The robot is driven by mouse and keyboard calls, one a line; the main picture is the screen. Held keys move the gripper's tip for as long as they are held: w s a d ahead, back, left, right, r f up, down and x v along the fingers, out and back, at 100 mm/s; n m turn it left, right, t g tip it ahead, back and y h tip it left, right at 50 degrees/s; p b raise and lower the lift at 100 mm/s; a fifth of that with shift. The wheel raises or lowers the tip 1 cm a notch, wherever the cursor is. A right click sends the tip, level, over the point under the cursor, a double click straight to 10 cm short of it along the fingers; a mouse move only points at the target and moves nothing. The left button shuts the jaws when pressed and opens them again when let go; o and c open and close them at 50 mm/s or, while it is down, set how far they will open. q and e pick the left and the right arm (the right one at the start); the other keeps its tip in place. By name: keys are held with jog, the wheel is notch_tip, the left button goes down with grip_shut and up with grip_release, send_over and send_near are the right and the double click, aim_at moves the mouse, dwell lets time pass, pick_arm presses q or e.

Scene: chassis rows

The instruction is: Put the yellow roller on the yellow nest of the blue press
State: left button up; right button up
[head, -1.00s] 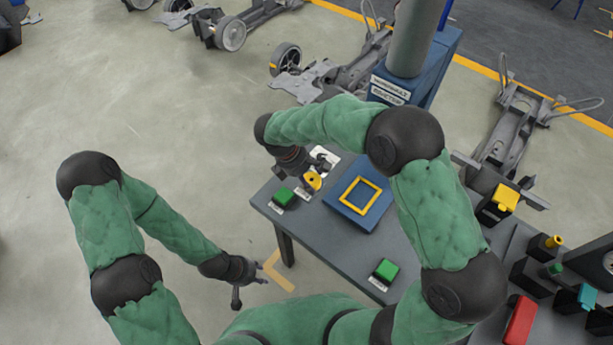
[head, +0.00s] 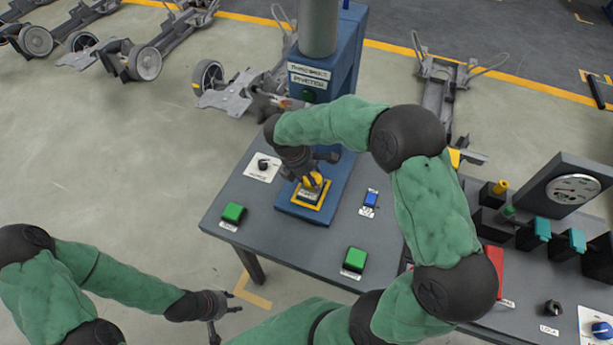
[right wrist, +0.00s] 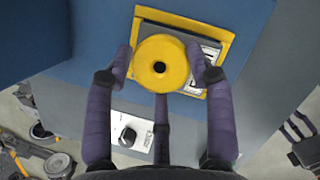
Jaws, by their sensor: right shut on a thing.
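The yellow roller (right wrist: 148,74) is a round piece with a dark centre hole, gripped between the fingers of my right gripper (right wrist: 165,66). It also shows in the head view (head: 314,180). The yellow nest (right wrist: 188,20) is a square frame with a grey inside, on the blue base of the blue press (head: 335,70). The roller is over the nest and covers part of it; I cannot tell whether they touch. The nest's front rim shows in the head view (head: 304,208). My left gripper (head: 229,318) is open and empty, left of the table over the floor.
Green buttons (head: 233,212) and (head: 355,259) stand on the grey table (head: 275,238), with a blue switch (head: 370,199) right of the nest and a knob plate (head: 263,166) left of it. A bench with a gauge (head: 573,190) is at right. Chassis stand behind.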

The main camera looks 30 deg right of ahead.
jog(key=shift+f, duration=0.3)
jog(key=shift+p, duration=0.4)
dwell(0.8)
jog(key=shift+f+b, duration=0.4)
jog(key=shift+f, duration=0.35)
jog(key=o, duration=1.5)
jog(key=shift+v, duration=3.75)
